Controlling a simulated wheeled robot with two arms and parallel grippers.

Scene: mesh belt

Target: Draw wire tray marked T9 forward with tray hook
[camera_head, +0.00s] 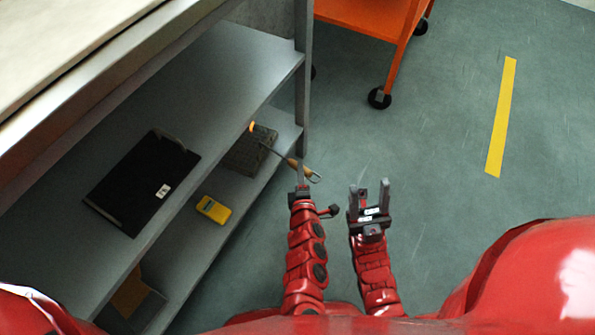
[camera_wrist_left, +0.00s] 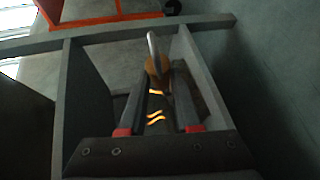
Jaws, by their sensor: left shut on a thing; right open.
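The grey wire tray (camera_head: 243,157) sits on the lower shelf, partly hidden by the shelf above. An orange tip (camera_head: 251,127) shows at its back; whether the hook has caught the tray I cannot tell. No T9 mark is readable. My right gripper (camera_head: 371,196) is open and empty.
A black binder (camera_head: 135,190) lies on the shelf above. A yellow device (camera_head: 214,209) lies on the lower shelf, in front of the tray. A grey post (camera_head: 303,65) stands at the shelf's end. An orange cart (camera_head: 365,18) stands behind.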

